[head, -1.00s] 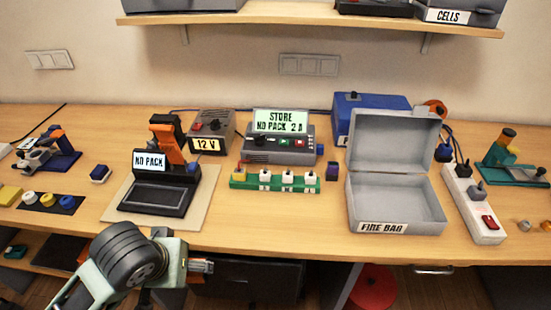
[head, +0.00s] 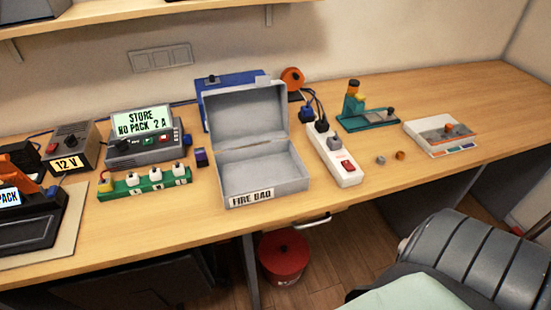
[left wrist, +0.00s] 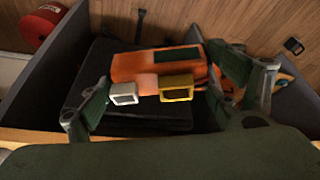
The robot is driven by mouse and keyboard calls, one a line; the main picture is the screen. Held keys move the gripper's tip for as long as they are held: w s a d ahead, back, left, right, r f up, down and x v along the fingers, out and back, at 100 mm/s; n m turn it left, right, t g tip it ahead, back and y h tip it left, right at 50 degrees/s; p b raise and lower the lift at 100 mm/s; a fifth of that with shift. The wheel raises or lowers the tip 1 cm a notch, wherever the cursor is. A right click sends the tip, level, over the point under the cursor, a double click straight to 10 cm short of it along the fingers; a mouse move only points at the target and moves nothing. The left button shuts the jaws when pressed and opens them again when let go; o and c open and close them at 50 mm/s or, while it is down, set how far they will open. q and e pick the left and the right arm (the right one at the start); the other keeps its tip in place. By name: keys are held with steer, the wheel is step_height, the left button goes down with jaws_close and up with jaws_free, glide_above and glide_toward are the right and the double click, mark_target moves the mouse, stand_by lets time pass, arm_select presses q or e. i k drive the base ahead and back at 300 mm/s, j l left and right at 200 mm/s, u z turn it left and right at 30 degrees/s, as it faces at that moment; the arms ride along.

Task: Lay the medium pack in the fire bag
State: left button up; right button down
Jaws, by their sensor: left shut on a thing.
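The fire bag (head: 290,187) is a grey box in the middle of the head view, labelled FIRE BAG. Its lid stands up at the back, and the inside I can see looks empty. An orange pack (left wrist: 155,64) with a dark panel and a white and a yellow connector shows in the left wrist view. I cannot tell its size class. My left gripper (left wrist: 165,88) is shut on it, a finger on each side, over a dark space below. The left gripper is outside the head view. The right gripper is not seen.
A white power strip (head: 335,155) with plugs stands right of the bag. A green connector strip (head: 145,186) and a charger (head: 140,150) stand left of it. A blue case (head: 215,85) is behind. A red bucket (head: 284,258) is on the floor.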

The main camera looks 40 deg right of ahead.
mark_target(261, 177)
steer(key=l, duration=0.45)
steer(key=k+l+u, duration=0.15)
steer(key=l, duration=0.75)
steer(key=k+l+u, duration=0.1)
steer(key=l, duration=0.35)
steer(key=k+l+u, duration=0.1)
steer(key=l, duration=0.35)
steer(key=k+l, duration=0.15)
steer(key=l, duration=0.3)
